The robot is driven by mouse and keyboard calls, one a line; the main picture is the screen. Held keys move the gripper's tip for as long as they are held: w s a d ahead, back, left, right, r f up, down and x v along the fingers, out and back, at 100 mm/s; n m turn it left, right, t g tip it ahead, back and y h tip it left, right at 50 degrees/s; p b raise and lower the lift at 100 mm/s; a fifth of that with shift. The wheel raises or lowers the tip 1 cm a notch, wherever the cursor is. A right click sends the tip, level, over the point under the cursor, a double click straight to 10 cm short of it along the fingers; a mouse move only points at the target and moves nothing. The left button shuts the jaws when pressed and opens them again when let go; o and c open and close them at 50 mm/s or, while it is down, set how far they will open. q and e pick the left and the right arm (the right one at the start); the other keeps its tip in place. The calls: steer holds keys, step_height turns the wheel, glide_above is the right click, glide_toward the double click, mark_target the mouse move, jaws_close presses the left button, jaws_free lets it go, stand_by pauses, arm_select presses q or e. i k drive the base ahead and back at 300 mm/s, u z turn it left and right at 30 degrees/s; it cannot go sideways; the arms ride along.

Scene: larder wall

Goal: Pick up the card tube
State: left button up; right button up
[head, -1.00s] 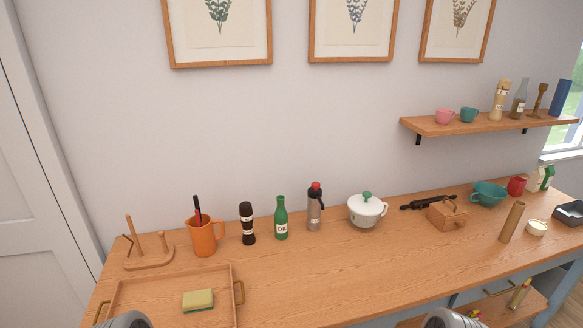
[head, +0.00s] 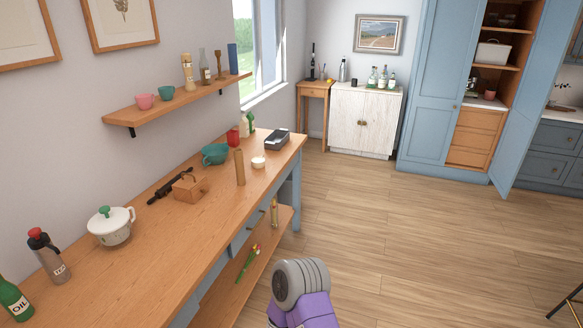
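The card tube (head: 240,167) is a plain brown cylinder standing upright on the wooden counter (head: 150,262), near its front edge and toward the far end. Nothing touches it that I can see. Neither of my grippers is in view; only a grey and purple part of my own arm shows at the bottom.
A shelf (head: 150,113) hangs above. The floor (head: 420,230) right of the counter is open.

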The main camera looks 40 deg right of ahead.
mark_target(240, 168)
steer(key=z, duration=1.85)
steer(key=i, duration=3.4)
steer(key=u, duration=3.3)
steer(key=i, duration=0.45)
steer(key=u, duration=0.1)
